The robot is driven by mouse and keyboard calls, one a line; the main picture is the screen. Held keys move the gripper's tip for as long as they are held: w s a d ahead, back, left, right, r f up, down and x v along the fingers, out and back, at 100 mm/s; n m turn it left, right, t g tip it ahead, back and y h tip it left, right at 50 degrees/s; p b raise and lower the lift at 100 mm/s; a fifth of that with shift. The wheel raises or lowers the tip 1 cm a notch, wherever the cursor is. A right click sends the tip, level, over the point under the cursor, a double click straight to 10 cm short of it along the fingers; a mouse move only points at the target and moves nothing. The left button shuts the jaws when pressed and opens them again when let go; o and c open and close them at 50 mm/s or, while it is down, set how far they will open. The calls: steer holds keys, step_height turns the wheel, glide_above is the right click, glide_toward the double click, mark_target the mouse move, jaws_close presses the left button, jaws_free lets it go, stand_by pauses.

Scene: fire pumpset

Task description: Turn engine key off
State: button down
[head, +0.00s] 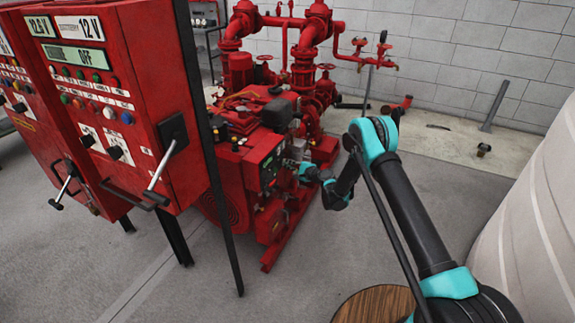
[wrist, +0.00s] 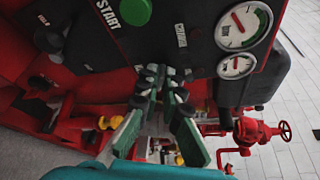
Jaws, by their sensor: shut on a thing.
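The dark engine control panel (head: 270,166) is on the front of the red engine in the head view. The wrist view shows the panel (wrist: 190,50) close up, rotated, with a START label and a CHARGE label. My gripper (wrist: 163,74) has its green fingers closed together at the panel's lower edge. It is shut on the engine key, which is mostly hidden between the dark fingertips, so its angle cannot be told. In the head view, my gripper (head: 298,168) is small beside the panel's right side.
Two round gauges (wrist: 243,24) sit on the panel, right of the fingers. Red control cabinets (head: 110,110) with displays and levers stand at the left. Red pump pipes (head: 315,60) rise behind the engine. Open grey floor (head: 440,190) lies to the right, beside a pale rounded tank (head: 535,235).

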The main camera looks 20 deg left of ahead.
steer(key=n+t+y, duration=0.1)
steer(key=n, duration=0.3)
steer(key=shift+f+n, duration=0.15)
steer(key=shift+n, duration=0.15)
steer(key=shift+d+t, duration=0.1)
steer(key=shift+t, duration=0.2)
stand_by(0.3)
steer(key=c, duration=1.7)
jaws_free()
